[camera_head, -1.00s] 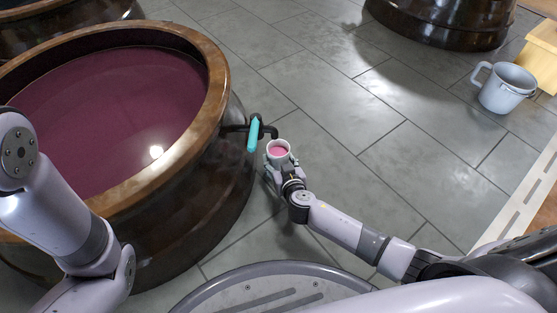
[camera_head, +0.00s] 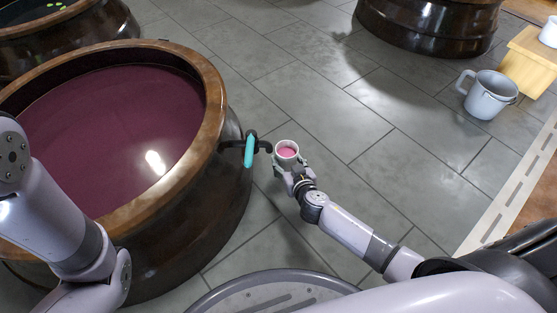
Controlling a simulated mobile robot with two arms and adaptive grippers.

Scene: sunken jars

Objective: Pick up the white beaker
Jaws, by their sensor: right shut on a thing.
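The white beaker (camera_head: 286,146) is small and upright, with pink liquid inside. My right gripper (camera_head: 287,162) is shut on it and holds it just right of the tap (camera_head: 249,148), which has a turquoise handle and a dark spout. The beaker looks slightly apart from the spout. The gripper's fingers are partly hidden by the beaker. My left arm comes in at the left edge, in front of the big jar, but its gripper is out of view.
A large brown jar (camera_head: 212,88) of dark pink liquid fills the left, and the tap sticks out of its side. More jars stand at the back. The tiled floor between is clear.

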